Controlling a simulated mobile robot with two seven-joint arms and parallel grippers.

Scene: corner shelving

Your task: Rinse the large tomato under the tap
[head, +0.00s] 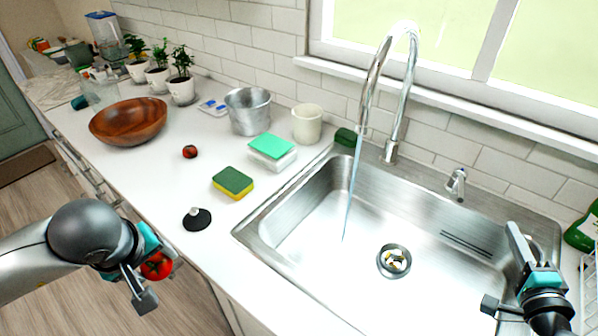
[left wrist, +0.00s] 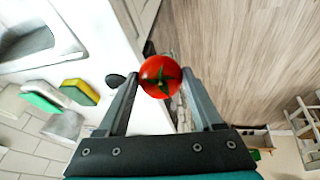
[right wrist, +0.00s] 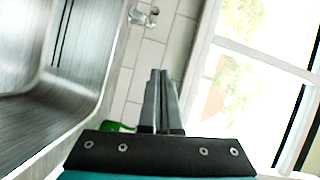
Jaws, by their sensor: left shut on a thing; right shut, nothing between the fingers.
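The large red tomato (head: 157,265) is held between the fingers of my left gripper (head: 146,277), in front of the counter's edge and left of the sink. It also shows in the left wrist view (left wrist: 160,76), its green stem end facing the camera. A smaller tomato (head: 190,152) lies on the counter. The tap (head: 391,95) arches over the steel sink (head: 330,215), and a thin stream of water (head: 352,190) runs from it into the basin. My right gripper (head: 502,270) is over the sink's right side; its fingers (right wrist: 162,100) are shut and empty.
A wooden bowl (head: 128,121), metal pot (head: 248,110) and cream cup (head: 307,123) stand farther back. A green bottle (head: 582,232) is at the right.

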